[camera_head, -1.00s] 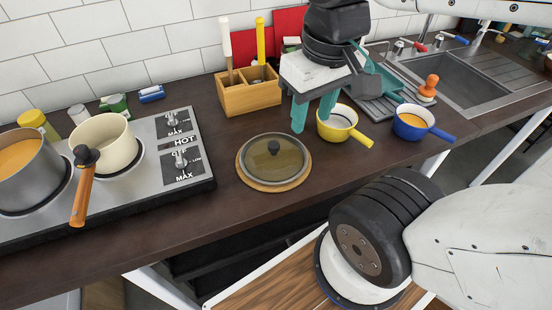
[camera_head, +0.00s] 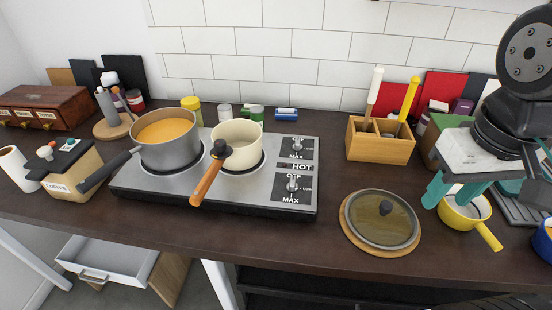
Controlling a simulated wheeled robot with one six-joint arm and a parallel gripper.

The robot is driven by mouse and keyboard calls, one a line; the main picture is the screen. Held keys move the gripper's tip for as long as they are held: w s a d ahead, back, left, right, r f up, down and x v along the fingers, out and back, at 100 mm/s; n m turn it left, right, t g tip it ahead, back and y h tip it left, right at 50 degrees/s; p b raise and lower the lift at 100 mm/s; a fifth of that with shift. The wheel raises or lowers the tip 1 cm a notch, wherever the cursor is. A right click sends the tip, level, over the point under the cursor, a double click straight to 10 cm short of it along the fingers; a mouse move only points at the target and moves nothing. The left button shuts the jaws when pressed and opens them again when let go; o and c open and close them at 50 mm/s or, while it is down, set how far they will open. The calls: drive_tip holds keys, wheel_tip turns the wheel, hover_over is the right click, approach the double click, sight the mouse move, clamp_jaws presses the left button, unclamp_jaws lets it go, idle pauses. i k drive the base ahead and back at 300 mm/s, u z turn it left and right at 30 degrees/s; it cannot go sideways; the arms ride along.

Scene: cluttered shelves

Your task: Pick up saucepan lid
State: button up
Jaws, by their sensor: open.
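My gripper (camera_head: 478,190) is to the right of the lid and above the counter. Its teal fingers are apart, with nothing seen held between them. The fingers partly cover the yellow saucepan (camera_head: 465,212) behind them.
A two-burner stove (camera_head: 200,180) holds a grey pot of orange soup (camera_head: 168,140) and a cream saucepan (camera_head: 237,146) with its handle toward the front. A wooden utensil box (camera_head: 380,146) stands behind the lid. The counter (camera_head: 327,180) between stove and lid is clear.

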sight(381, 219)
drive_tip(key=z, duration=0.3)
drive_tip(key=k, duration=0.75)
drive_tip(key=u, duration=0.9)
drive_tip(key=i, duration=0.5)
drive_tip(key=u, duration=0.05)
